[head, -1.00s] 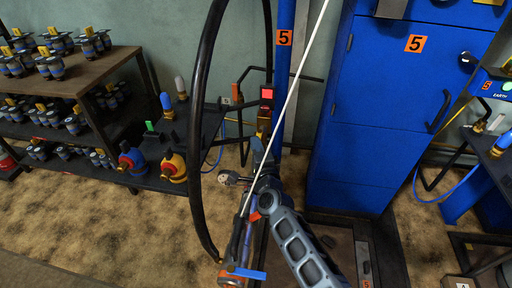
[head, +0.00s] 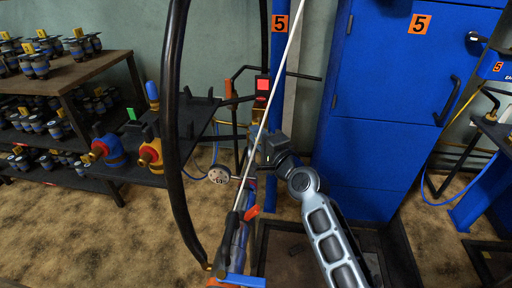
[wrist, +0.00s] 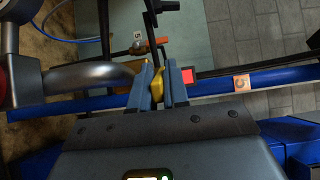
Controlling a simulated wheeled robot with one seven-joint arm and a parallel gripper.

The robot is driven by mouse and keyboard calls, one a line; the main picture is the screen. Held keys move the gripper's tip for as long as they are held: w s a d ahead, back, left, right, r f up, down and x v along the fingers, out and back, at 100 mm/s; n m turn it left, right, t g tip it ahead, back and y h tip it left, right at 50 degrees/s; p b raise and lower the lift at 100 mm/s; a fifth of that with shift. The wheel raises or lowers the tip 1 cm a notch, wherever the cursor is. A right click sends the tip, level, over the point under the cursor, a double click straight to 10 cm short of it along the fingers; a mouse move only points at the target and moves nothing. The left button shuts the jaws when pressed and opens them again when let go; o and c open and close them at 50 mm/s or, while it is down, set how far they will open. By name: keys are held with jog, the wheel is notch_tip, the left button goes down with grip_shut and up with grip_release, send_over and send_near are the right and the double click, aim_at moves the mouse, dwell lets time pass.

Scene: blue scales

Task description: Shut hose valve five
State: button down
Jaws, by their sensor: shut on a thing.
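In the wrist view my gripper (wrist: 159,80) is shut on a narrow yellow piece (wrist: 157,90), which stands between the two blue-grey fingers. It looks like a valve handle, but the fingers hide part of it. In the head view my gripper (head: 264,148) is at the blue upright pipe, below a red square (head: 262,84). The yellow piece is hard to make out there. The blue pipe (head: 279,62) carries an orange label 5 (head: 280,21). The red square (wrist: 188,76) also shows just right of the fingers in the wrist view.
A thick black hose (head: 172,130) hangs in a loop left of my arm. A pale thin rod crosses in front of the pipe. A round gauge (head: 219,174) sits left of my gripper. A blue cabinet (head: 388,110) stands right; shelves with several fittings stand left.

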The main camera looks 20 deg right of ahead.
jog(key=d+n+y+b, duration=0.1)
jog(key=b, duration=0.2)
jog(key=shift+y, duration=0.4)
jog(key=shift+s, duration=0.1)
jog(key=c, duration=1.2)
grip_release()
jog(key=shift+s, duration=0.15)
jog(key=v, duration=0.7)
jog(key=shift+s+p, duration=0.25)
jog(key=shift+p, duration=0.2)
jog(key=shift+d, duration=0.1)
